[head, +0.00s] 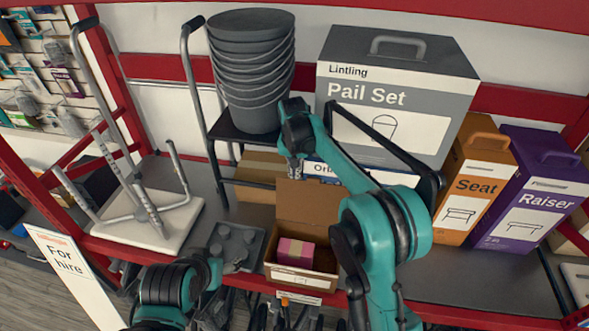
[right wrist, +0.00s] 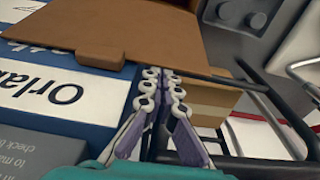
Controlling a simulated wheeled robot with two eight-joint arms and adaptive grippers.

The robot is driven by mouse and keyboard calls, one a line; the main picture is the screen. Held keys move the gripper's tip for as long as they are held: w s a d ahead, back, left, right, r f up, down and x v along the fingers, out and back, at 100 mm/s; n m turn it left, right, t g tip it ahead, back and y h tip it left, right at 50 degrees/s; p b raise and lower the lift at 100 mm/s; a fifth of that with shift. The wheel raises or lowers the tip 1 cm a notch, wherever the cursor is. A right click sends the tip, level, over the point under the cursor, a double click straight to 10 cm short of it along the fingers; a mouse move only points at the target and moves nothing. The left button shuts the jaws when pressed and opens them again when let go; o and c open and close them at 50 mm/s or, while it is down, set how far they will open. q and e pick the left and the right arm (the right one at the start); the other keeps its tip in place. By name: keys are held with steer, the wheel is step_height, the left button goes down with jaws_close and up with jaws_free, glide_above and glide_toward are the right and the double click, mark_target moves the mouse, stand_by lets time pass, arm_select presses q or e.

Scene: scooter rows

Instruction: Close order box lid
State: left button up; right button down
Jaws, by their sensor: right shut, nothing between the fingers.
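The brown cardboard order box (head: 303,280) stands near the shelf's front edge, with a pink package (head: 295,252) inside. Its lid (head: 308,207) stands up at the back of the box, open. The lid also shows in the right wrist view (right wrist: 150,25), with a small tab on its edge. My right gripper (head: 294,172) is shut and empty at the lid's top edge. In the right wrist view its fingertips (right wrist: 163,85) are close to that edge; I cannot tell whether they touch. My left gripper (head: 232,266) is low, left of the box; its fingers are unclear.
A blue and white carton (right wrist: 50,95) lies behind the lid. Stacked pails (head: 252,75) rest on a step stool. A grey knobbed plate (head: 240,240) lies left of the box.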

stand_by(0.3)
steer(key=s+a+f+t+h+b, duration=0.1)
steer(key=s+a+f+t+b, duration=0.1)
steer(key=s+t+b, duration=0.45)
steer(key=s+a+f+t+h+b, duration=0.15)
steer(key=s+t+b, duration=0.25)
steer(key=s+b, duration=0.55)
steer(key=s+f+t+b, duration=0.4)
steer(key=f+b, duration=0.3)
steer(key=b, duration=0.6)
steer(key=s+a+f+t+h+b, duration=0.1)
steer(key=s+f+t+b, duration=0.3)
steer(key=b, duration=0.8)
steer(key=shift+a+f+t+b, duration=0.15)
steer(key=shift+f+t+b, duration=0.25)
steer(key=shift+f+t, duration=1.1)
steer(key=shift+f+g+h, duration=0.25)
steer(key=shift+f+g, duration=0.2)
steer(key=shift+f, duration=0.15)
